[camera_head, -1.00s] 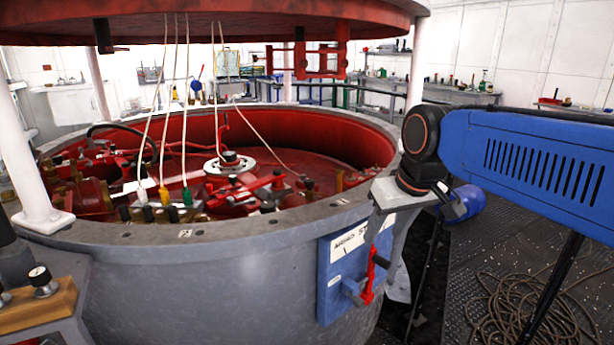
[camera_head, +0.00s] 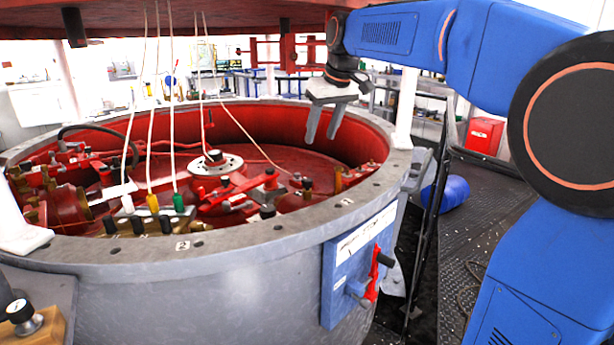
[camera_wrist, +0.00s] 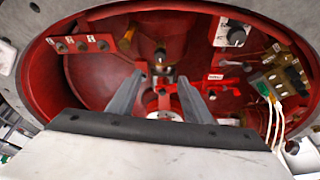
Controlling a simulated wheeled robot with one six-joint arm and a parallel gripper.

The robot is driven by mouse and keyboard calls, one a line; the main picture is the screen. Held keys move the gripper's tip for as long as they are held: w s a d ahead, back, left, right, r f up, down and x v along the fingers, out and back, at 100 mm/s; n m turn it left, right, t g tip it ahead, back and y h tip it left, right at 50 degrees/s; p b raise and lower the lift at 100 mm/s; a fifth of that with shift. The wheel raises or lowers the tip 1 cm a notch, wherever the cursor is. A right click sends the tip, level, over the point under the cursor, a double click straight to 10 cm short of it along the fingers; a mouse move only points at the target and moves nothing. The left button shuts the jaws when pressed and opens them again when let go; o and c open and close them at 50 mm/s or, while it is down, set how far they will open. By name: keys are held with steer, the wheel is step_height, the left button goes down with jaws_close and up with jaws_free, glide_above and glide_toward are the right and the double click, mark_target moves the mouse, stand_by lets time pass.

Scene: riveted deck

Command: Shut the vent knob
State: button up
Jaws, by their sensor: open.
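I cannot tell for sure which control is the vent knob. In the wrist view, a black knob (camera_wrist: 236,37) with a pale pointer mark sits on a white plate, up and right of my fingers. A small white label with red print (camera_wrist: 214,77), too small to read, lies beside a red lever (camera_wrist: 236,93). My gripper (camera_head: 323,137) is open and empty, pointing down over the far right part of the red-lined tub. Its two fingers also show in the wrist view (camera_wrist: 163,80), apart, above the fittings and touching nothing I can see.
The round grey tub rim (camera_head: 270,232) surrounds the fittings. White cables (camera_wrist: 277,128) hang down to coloured plugs. A red lid (camera_head: 230,18) hangs overhead. A blue panel (camera_head: 340,290) with a red crank handle (camera_head: 373,274) is outside the tub. Another black knob (camera_head: 20,311) stands lower left.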

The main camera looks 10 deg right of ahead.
mark_target(308, 179)
steer(key=x, duration=1.7)
steer(key=shift+c, duration=0.7)
steer(key=c, duration=0.9)
